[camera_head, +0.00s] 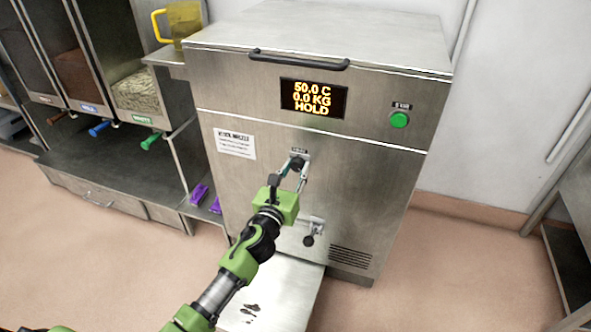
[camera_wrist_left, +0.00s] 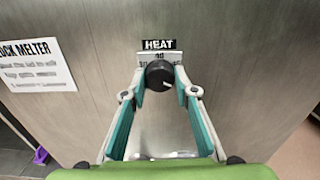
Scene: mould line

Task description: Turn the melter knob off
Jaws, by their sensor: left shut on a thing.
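The melter (camera_head: 330,190) is a steel cabinet with a lid. Its display (camera_head: 313,98) reads 50.0 C, 0.0 KG, HOLD. The black melter knob (camera_wrist_left: 160,75) sits under a HEAT label (camera_wrist_left: 159,44) on the front panel; part of its dial scale is covered. My left gripper (camera_head: 297,165) reaches the knob from the front. In the left wrist view its two teal-padded fingers are on both sides of the knob and shut on it. The right gripper does not show.
A green button (camera_head: 399,120) is at the panel's upper right. A spout valve (camera_head: 313,232) sits below the knob, over a pale platform (camera_head: 275,295). Dispensers with coloured handles (camera_head: 99,128) stand at left. A yellow jug (camera_head: 180,22) stands behind.

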